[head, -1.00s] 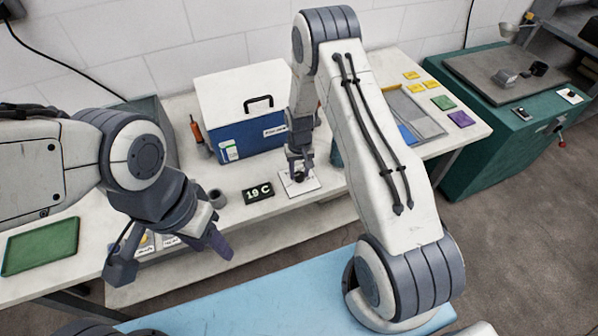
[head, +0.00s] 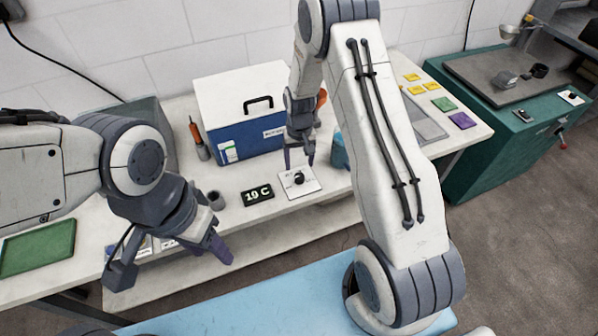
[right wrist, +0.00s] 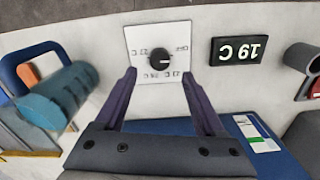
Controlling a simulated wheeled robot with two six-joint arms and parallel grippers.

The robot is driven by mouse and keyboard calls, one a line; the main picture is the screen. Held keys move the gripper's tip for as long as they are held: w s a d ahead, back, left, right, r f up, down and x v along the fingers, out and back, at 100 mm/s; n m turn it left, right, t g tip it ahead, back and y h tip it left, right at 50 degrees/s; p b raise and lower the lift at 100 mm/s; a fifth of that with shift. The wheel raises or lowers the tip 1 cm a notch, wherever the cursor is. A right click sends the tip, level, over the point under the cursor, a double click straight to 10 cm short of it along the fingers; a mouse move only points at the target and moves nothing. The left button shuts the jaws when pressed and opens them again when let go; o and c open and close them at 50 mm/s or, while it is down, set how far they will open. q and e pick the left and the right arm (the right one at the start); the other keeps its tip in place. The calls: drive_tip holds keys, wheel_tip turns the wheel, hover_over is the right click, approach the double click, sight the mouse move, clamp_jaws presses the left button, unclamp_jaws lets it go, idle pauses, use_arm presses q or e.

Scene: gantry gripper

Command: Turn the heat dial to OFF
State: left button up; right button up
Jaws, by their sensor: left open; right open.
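The heat dial is a black knob (head: 299,179) on a white square plate (head: 311,186) near the bench's front edge. In the right wrist view the knob (right wrist: 160,61) shows a pale mark toward the right; small printed labels around it are upside down and too small to read surely. My right gripper (head: 299,164) is open and empty, above and slightly behind the dial, apart from it. In the right wrist view its fingertips (right wrist: 159,74) straddle the lower plate area. My left gripper (head: 170,260) is open and empty at the bench's front left, far from the dial.
A blue and white box (head: 245,140) stands behind. A teal cylinder (head: 339,152) is right of the dial. A grey cup (head: 216,200) stands left of the display.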

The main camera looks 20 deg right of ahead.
sight(298, 177)
drive_tip(key=shift+r+b, duration=0.3)
drive_tip(key=shift+r, duration=2.05)
drive_tip(key=s+a+r+n, duration=0.5)
drive_tip(key=s+a+r, duration=0.8)
drive_tip(key=a, duration=0.1)
drive_tip(key=s+a+r+n, duration=0.1)
drive_tip(key=s+r+n, duration=0.1)
drive_tip(key=s, duration=0.6)
drive_tip(key=s+a+r+n+y, duration=0.1)
drive_tip(key=s+r+n, duration=0.1)
drive_tip(key=s, duration=0.6)
